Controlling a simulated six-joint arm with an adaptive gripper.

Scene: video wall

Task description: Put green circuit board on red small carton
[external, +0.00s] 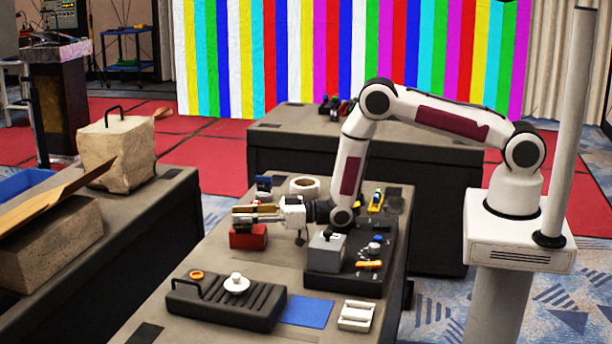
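The red small carton (248,237) sits on the near table, left of my arm. My gripper (240,214) points left and hangs just over the carton, roughly level. Its fingers look dark and gold-brown. At this size I cannot tell whether they are open or shut, or whether something thin lies between them. I cannot make out a green circuit board clearly; it may be hidden at the gripper or too small to tell. Whether the gripper touches the carton is also unclear.
A grey box (327,252) stands on a black tray (345,285) with several small parts. A white tape roll (304,186) lies behind the carton. A black ribbed case (222,306) bears a white disc. A blue sheet (306,311) and white block (357,316) lie in front.

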